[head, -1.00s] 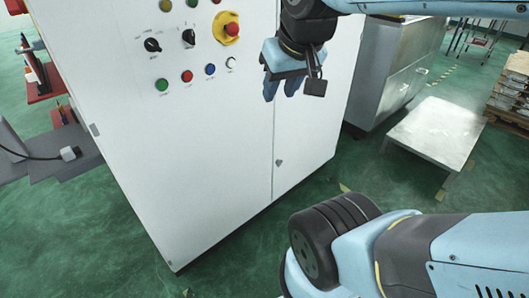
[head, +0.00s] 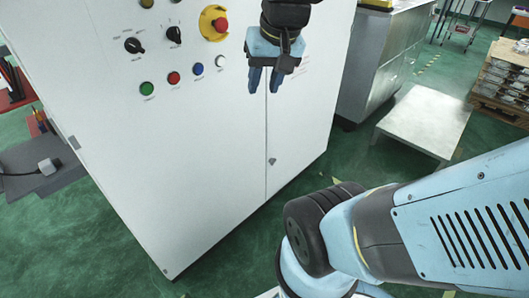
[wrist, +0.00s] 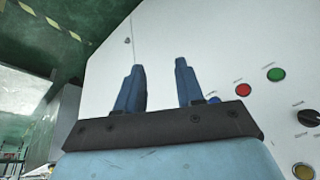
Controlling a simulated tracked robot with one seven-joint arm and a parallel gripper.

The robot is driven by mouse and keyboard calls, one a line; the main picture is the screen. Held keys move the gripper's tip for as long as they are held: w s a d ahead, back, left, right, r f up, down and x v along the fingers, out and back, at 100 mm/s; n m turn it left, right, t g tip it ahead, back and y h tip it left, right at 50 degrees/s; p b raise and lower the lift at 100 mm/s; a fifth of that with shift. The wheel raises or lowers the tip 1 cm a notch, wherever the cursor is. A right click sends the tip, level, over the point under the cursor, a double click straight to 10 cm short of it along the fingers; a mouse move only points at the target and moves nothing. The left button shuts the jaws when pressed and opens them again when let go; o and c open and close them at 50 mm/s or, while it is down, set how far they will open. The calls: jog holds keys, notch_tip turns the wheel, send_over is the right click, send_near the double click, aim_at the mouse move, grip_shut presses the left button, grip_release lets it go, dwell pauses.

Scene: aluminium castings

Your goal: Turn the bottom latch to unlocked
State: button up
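The bottom latch (head: 271,162) is a small grey piece low on the white cabinet (head: 190,150), beside the vertical door seam. It also shows in the wrist view as a small dark spot (wrist: 127,40) near the top, beyond my fingers. The way it is turned is too small to tell. My gripper (head: 264,87) is in front of the cabinet's upper part, above the latch in the head view and well apart from it. In the wrist view its two blue fingers (wrist: 159,66) stand apart with nothing between them.
A red emergency button on yellow (head: 220,25), dark rotary switches (head: 134,45) and several coloured buttons (head: 174,78) sit on the panel left of my gripper. A low metal table (head: 425,120) stands at the right. The cabinet face around the latch is clear.

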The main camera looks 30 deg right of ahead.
jog(key=w+d+f+m+y, duration=0.4)
jog(key=w+f+m, duration=0.3)
jog(key=f, duration=0.2)
jog(key=w+d+f+m+g+y, duration=0.1)
jog(key=w+d+f+m+y, duration=0.3)
jog(key=w+f+m, duration=0.35)
jog(key=w+d+f+m+y, duration=0.45)
jog(key=w+f, duration=0.35)
jog(key=f, duration=0.3)
jog(key=d+f+m+t, duration=0.4)
jog(key=f+m, duration=0.2)
jog(key=f, duration=0.2)
jog(key=d+f+m+t, duration=0.4)
jog(key=f+m, duration=0.1)
jog(key=f, duration=0.3)
jog(key=m+t+h, duration=0.6)
jog(key=m+h, duration=0.1)
jog(key=m, duration=0.5)
send_near(273, 161)
jog(key=x, duration=0.7)
jog(key=shift+w+f, duration=0.25)
jog(key=shift+f, duration=0.1)
jog(key=shift+c, duration=0.2)
grip_shut()
